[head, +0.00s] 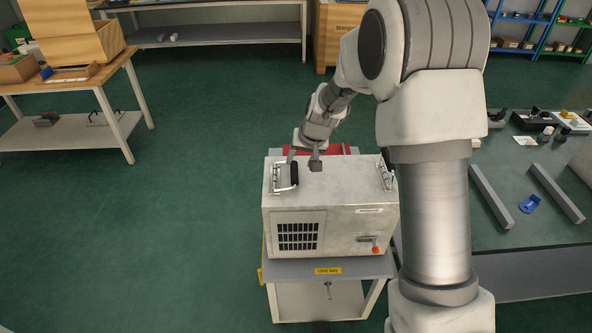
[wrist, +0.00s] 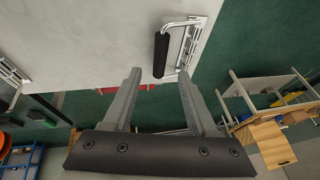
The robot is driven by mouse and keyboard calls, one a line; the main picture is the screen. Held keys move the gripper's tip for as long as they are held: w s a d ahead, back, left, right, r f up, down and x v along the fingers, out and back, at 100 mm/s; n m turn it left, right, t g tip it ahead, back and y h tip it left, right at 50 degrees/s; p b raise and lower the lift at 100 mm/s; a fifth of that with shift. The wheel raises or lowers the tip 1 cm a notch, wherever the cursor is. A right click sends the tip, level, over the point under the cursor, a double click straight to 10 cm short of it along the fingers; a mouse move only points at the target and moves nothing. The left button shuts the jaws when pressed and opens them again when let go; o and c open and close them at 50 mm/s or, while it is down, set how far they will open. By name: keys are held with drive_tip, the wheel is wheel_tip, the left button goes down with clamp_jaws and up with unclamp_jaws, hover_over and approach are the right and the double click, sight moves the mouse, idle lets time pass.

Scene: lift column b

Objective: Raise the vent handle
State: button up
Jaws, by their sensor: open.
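A pale metal unit box (head: 330,195) stands on a cart, with a dark vent grille (head: 298,236) at the left of its front. The handle with a black grip (head: 294,174) is on the box's top at the left, above the vent. Its bright bar and bracket also show in the wrist view, with the black grip (wrist: 161,55). I cannot tell how far it is tilted. My gripper (head: 303,161) is low over the top's far left part, open and empty. In the wrist view, the grip lies just ahead of and between my fingertips (wrist: 159,73), with no clear contact.
A second handle (head: 385,174) is on the top's right side. An orange-tipped lever (head: 374,246) is on the front right. The cart shelf (head: 290,270) carries a yellow label. A workbench (head: 500,210) stands close on the right. The green floor on the left is clear.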

sight(295, 171)
drive_tip(key=x, duration=0.6)
drive_tip(key=shift+w+a+f, duration=0.1)
drive_tip(key=shift+w+f, duration=0.1)
drive_tip(key=shift+f, duration=0.05)
clamp_jaws()
idle(1.2)
